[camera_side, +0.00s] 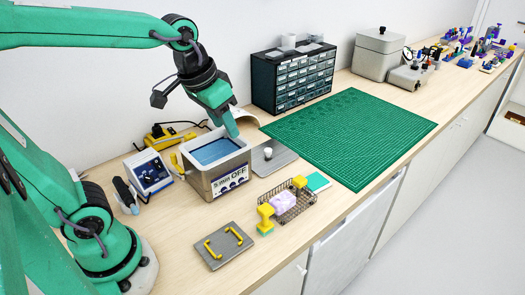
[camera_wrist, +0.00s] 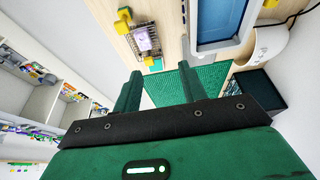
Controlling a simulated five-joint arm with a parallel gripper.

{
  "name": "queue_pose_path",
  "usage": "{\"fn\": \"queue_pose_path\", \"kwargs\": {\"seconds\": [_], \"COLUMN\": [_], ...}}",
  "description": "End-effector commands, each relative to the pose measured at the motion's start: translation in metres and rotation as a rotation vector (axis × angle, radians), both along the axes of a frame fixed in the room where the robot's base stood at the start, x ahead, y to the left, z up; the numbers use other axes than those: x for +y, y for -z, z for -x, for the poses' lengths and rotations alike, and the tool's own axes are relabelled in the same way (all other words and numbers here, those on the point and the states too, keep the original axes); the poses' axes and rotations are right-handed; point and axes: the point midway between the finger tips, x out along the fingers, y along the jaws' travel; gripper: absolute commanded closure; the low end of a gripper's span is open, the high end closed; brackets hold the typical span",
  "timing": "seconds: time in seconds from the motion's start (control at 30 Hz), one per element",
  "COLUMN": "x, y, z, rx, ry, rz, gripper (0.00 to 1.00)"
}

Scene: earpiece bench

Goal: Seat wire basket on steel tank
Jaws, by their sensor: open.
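The steel tank (camera_side: 219,183) stands on the bench, open at the top with a blue surface inside and a "9 min OFF" label on its front. In the wrist view the tank (camera_wrist: 251,27) is at the upper right. The wire basket (camera_side: 291,211) sits on the bench to the right of the tank, with yellow end grips and a lilac item inside. In the wrist view the basket (camera_wrist: 153,48) is at the top, beyond my fingers. My gripper (camera_side: 232,131) hangs above the tank's back right side. In the wrist view my gripper (camera_wrist: 158,90) is open and empty.
A grey plate with two yellow handles (camera_side: 213,255) lies in front of the tank. A flat metal lid with a white knob (camera_side: 268,154) lies behind the basket. A green mat (camera_side: 350,135) covers the bench to the right. A drawer cabinet (camera_side: 292,80) stands behind.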

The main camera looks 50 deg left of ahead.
Motion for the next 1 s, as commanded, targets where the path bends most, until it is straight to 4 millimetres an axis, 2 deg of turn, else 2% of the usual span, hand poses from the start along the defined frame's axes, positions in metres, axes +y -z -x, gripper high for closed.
{"fn": "queue_pose_path", "kwargs": {"seconds": [0.27,0.47,0.8,1.0], "x": [-0.013,-0.024,-0.046,-0.058], "y": [0.009,0.023,0.062,0.089], "z": [-0.051,-0.086,-0.142,-0.168], "rx": [0.090,0.153,0.259,0.312], "ry": [0.003,0.003,0.003,0.002], "rz": [0.003,0.001,-0.005,-0.012], "gripper": [0.58,0.58,0.58,0.58]}}
